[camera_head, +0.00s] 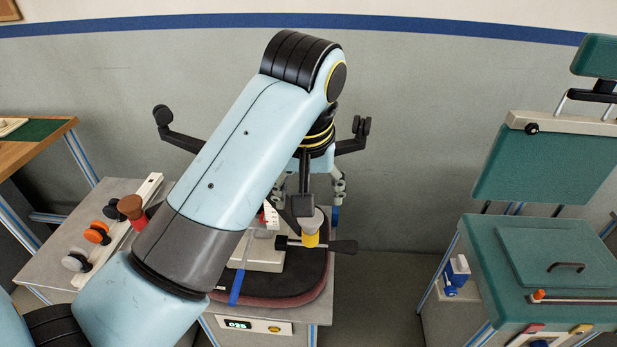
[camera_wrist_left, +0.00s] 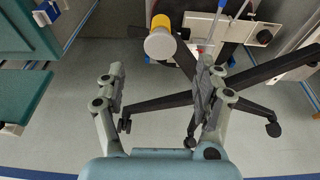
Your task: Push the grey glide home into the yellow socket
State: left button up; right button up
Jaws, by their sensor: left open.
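The yellow socket (camera_head: 309,240) stands upright on a dark bar over the black padded test stand. The grey glide (camera_head: 313,218) sits at its top end; how deep it goes in cannot be told. In the left wrist view the glide (camera_wrist_left: 160,45) shows as a pale round disc in front of the yellow socket (camera_wrist_left: 162,21). My left gripper (camera_head: 310,192) is open above the glide. In the wrist view the disc lies beyond the open fingers (camera_wrist_left: 161,88), between them, with nothing held. My right gripper is out of view.
Black chair legs with casters (camera_wrist_left: 270,130) spread behind the gripper. A grey bench at left holds a rail with several coloured knobs (camera_head: 97,232). A green bench (camera_head: 545,265) stands at right, with open floor between.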

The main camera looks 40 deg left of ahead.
pick_arm(q)
jog(key=v, duration=0.3)
jog(key=shift+s+r, duration=0.1)
jog(key=shift+r, duration=0.3)
jog(key=s+a+f+m+g+b, duration=0.1)
jog(key=s+f+b, duration=0.45)
jog(key=f, duration=0.95)
jog(key=s+a+f+m+g+b, duration=0.15)
jog(key=s+f+b, duration=0.35)
jog(key=f, duration=1)
jog(key=s+a+f+m+g+b, duration=0.15)
jog(key=s+f+b, duration=0.35)
jog(key=f, duration=1)
jog(key=s+a+f+m+t+b, duration=0.1)
jog(key=s+f+b, duration=0.3)
jog(key=s+f, duration=0.6)
jog(key=s+a+f+m+t+b, duration=0.1)
jog(key=s+f+b, duration=0.3)
jog(key=s+f, duration=0.7)
jog(key=shift+s+f+m+h, duration=0.3)
jog(key=shift+f+m, duration=0.1)
jog(key=shift+f, duration=2.3)
jog(key=shift+w, duration=0.1)
